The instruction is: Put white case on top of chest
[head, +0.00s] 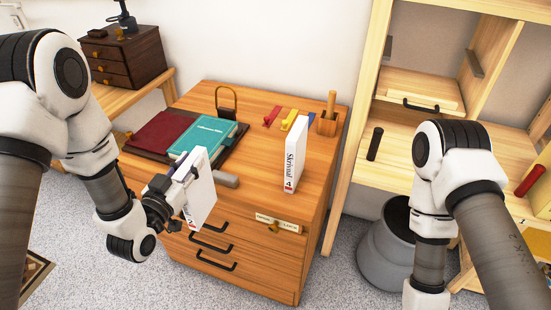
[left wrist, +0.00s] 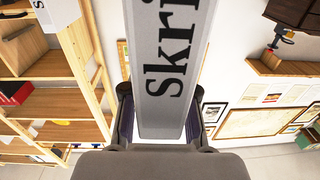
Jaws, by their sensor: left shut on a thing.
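My left gripper (head: 178,190) is shut on a white case (head: 201,198), held tilted at the front left of the wooden chest of drawers (head: 262,222). In the left wrist view the case (left wrist: 168,60) fills the middle between the two fingers, with large dark letters "Skri" on its face. A second white case (head: 296,155), with similar lettering and a 4 on its spine, stands upright on the chest top near the right edge. Whether the held case touches the chest cannot be told. My right arm shows at the right, but its gripper is out of the picture.
On the chest top lie a teal book (head: 203,137), a dark red folder (head: 157,132), a grey cylinder (head: 226,180) and a wooden pen holder (head: 327,124). The front middle is clear. A grey bin (head: 386,250) and wooden shelving (head: 362,110) stand at the right.

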